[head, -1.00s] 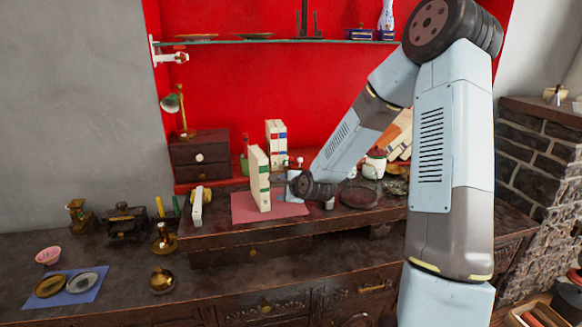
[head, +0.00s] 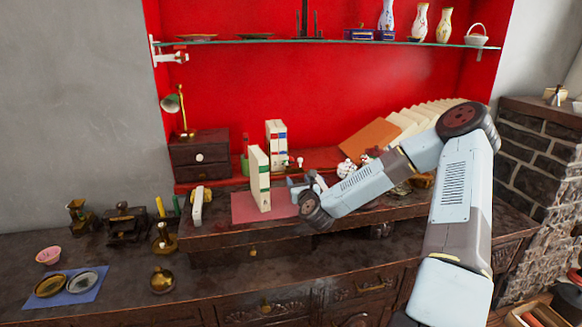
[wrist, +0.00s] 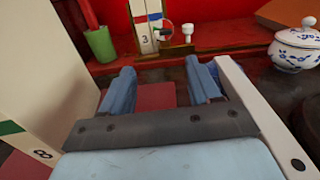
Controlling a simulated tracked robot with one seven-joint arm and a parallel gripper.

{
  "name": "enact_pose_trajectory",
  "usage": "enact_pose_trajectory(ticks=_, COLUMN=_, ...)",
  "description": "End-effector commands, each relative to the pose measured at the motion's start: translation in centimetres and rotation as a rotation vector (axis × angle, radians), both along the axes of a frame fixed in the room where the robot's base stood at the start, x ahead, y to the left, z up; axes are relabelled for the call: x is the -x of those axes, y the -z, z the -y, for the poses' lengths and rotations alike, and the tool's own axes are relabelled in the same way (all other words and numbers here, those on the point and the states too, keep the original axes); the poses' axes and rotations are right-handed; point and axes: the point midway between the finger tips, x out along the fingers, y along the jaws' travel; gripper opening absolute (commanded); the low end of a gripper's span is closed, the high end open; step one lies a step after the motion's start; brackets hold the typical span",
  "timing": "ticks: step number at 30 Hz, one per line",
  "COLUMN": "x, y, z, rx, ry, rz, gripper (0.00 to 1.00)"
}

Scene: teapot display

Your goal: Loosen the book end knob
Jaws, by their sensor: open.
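My gripper (wrist: 162,88) is open, with its two blue fingers apart and nothing between them. In the head view my gripper (head: 296,187) is low over the raised desk top, just right of a standing cream book (head: 260,180). A small white knob-like piece (wrist: 188,31) stands ahead, beside the back books (wrist: 147,24); it also shows in the head view (head: 300,162). A white bar with a dark round spot (wrist: 262,110) lies close along the right finger. I cannot tell whether either is part of the book end.
The standing cream book (wrist: 38,75) is close on my left. A green cup (wrist: 101,44) is ahead left, and a blue-and-white lidded pot (wrist: 296,46) is ahead right. A red mat (head: 240,208) lies under the book. A glass shelf (head: 330,41) runs above.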

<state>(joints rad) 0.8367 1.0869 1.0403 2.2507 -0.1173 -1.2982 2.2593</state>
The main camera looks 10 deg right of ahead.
Motion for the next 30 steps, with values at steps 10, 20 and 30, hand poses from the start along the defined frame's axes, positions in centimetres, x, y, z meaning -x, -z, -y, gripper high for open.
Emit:
enact_pose_trajectory(ticks=10, x=-2.4, y=0.0, z=0.5, rx=-0.038, ry=0.021, rz=0.012, gripper=0.62)
enact_pose_trajectory(ticks=20, x=-8.1, y=-0.1, z=0.4, rx=-0.035, ry=0.02, rz=0.012, gripper=0.62)
enact_pose_trajectory(ticks=30, x=-12.9, y=0.0, z=0.4, rx=-0.036, ry=0.019, rz=0.011, gripper=0.62)
